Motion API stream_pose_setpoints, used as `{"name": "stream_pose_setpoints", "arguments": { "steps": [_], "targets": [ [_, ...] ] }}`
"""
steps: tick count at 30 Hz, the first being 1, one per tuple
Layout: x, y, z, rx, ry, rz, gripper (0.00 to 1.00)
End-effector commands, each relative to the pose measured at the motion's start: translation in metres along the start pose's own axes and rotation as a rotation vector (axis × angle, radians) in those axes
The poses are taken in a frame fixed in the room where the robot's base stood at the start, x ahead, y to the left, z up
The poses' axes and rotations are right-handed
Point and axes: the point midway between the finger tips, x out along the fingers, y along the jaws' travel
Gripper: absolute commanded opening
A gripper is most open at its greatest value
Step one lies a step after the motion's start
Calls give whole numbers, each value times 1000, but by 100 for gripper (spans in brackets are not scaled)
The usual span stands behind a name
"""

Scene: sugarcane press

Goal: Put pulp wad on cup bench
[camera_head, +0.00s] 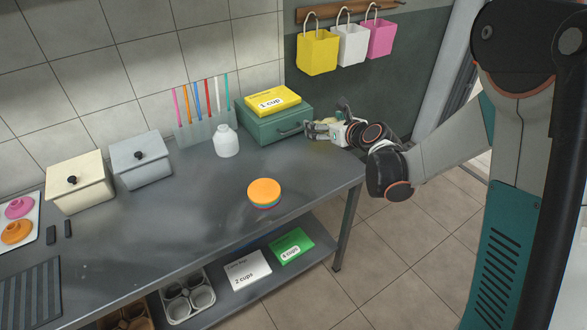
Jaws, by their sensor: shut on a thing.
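The cup bench appears to be the long grey metal bench (200,235) along the tiled wall. My gripper (317,134) is over the bench's far right end, just right of the green drawer box (272,122). It is shut on a small pale yellowish thing (321,147), which looks like the pulp wad. The wad is mostly hidden by the fingers, and I cannot tell whether it touches the bench top.
A yellow "1 cup" box (271,100) lies on the drawer box. A white jar (226,141), coloured straws (205,100), stacked orange-topped discs (264,192) and two lidded bins (78,181) stand on the bench. Its front middle is clear. Bags (349,45) hang above.

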Motion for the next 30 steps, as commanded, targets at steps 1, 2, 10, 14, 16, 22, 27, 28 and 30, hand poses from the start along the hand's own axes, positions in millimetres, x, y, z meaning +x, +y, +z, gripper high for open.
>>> {"name": "stream_pose_setpoints", "arguments": {
  "steps": [1, 2, 10, 14, 16, 22, 27, 28, 30],
  "targets": [
    [21, 14, 13, -11, 0, 26, 60],
    [32, 22, 19, -16, 0, 38, 60],
    [86, 65, 56, -42, -2, 101, 60],
    [95, 70, 48, -44, -1, 107, 60],
    [101, 69, 35, -44, -1, 107, 60],
    [120, 69, -11, -44, -1, 106, 60],
    [135, 69, -50, -44, -1, 106, 60],
    [138, 69, -56, -44, -1, 106, 60],
    [143, 69, -68, -44, -1, 106, 60]
  ]
}}
